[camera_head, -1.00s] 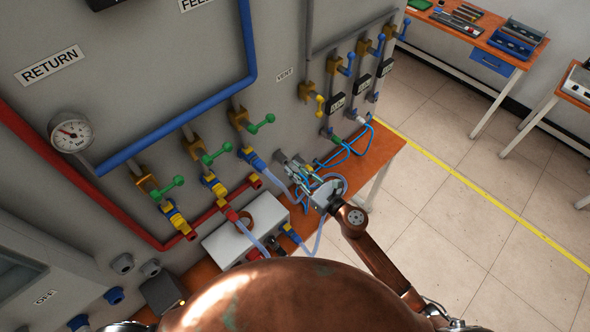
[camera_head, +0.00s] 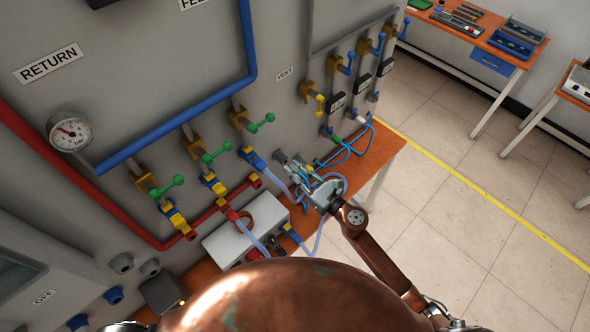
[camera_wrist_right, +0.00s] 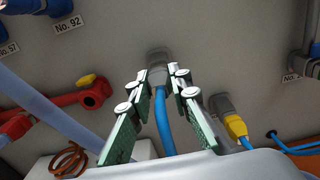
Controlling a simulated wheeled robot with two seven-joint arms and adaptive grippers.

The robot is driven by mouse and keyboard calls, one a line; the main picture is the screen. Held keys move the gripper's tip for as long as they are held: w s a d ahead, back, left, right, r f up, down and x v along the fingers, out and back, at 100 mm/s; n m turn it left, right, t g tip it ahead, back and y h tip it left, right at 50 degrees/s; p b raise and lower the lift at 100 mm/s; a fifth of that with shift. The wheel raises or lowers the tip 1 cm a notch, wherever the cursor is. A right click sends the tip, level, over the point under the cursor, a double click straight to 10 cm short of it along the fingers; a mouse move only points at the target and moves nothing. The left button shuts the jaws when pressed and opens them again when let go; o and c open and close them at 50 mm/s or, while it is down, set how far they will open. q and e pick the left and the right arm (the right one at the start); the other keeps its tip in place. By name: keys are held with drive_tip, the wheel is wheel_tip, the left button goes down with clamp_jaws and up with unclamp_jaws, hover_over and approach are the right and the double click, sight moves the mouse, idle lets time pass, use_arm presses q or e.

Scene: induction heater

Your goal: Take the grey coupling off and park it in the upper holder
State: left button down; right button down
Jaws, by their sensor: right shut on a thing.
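The grey coupling (camera_wrist_right: 157,76) is in the middle of the right wrist view, close to the panel, with a blue hose (camera_wrist_right: 164,125) hanging from it. My right gripper (camera_wrist_right: 164,76) is shut on it, one green-padded finger on each side. Whether the coupling is seated in a wall fitting or just in front of it I cannot tell. In the head view my right gripper (camera_head: 302,180) is at the panel above the bench's right part, and the coupling is too small to make out. A grey holder (camera_wrist_right: 221,106) with a yellow-ended coupling (camera_wrist_right: 236,125) is lower right. My left gripper is out of view.
Blue hoses (camera_head: 345,152) loop beside my right gripper. A white box (camera_head: 243,232) stands on the orange bench (camera_head: 375,154). Green-handled valves (camera_head: 217,153) line the panel to the left. A red fitting (camera_wrist_right: 92,98) sticks out left of my fingers. Open floor lies right.

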drive_tip(key=shift+w+a, duration=0.4)
idle(0.5)
drive_tip(key=c, duration=1.7)
unclamp_jaws()
drive_tip(key=shift+d, duration=0.1)
drive_tip(key=v, duration=1.2)
